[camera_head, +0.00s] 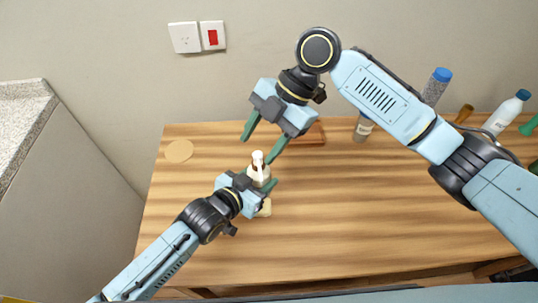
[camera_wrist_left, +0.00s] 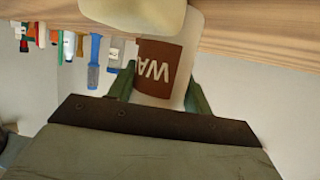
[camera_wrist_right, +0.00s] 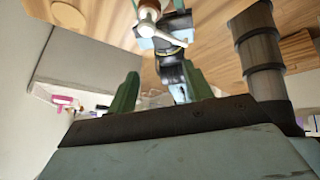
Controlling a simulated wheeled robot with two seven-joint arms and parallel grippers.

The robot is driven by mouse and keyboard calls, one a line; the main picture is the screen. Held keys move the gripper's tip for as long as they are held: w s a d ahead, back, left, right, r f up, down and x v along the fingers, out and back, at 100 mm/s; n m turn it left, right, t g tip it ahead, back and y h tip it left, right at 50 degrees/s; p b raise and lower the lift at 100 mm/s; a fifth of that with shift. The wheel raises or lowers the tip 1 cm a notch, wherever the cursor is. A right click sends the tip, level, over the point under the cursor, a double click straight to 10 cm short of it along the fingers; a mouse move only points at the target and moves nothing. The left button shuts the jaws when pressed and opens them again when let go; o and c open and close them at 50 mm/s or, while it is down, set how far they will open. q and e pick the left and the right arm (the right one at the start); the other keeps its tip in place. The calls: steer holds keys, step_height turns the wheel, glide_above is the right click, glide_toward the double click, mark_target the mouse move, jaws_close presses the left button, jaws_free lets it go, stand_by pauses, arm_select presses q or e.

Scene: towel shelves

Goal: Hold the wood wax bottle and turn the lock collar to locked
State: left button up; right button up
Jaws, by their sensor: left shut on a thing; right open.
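The wood wax bottle (camera_head: 258,172) is white with a narrow top and stands upright on the wooden table. In the left wrist view its brown label (camera_wrist_left: 158,62) shows the letters "WA". My left gripper (camera_head: 262,185) is shut on the bottle's body, with a finger on either side. In the right wrist view the bottle's white top (camera_wrist_right: 168,34) lies beyond the open fingers (camera_wrist_right: 160,90). The lock collar's setting is too small to tell.
A pale yellow block (camera_head: 265,208) lies close to the bottle. A round wooden disc (camera_head: 179,151) is at the left. A brown board (camera_head: 312,134), a small jar (camera_head: 363,128), a blue-capped grey cylinder (camera_head: 436,86) and a white bottle (camera_head: 505,114) stand along the back. The table's front right is clear.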

steer(key=w+d+f+m+t+y, duration=0.1)
steer(key=d+f+m+t+y, duration=0.35)
steer(key=d+m+y, duration=0.5)
steer(key=a+f, duration=0.1)
steer(key=a, duration=0.1)
steer(key=a+f+h, duration=0.1)
steer(key=a+f, duration=0.1)
steer(key=a, duration=0.1)
steer(key=a+f+h, duration=0.1)
steer(key=a, duration=0.2)
steer(key=shift+w+f+g, duration=0.3)
steer(key=shift+w+g, duration=0.05)
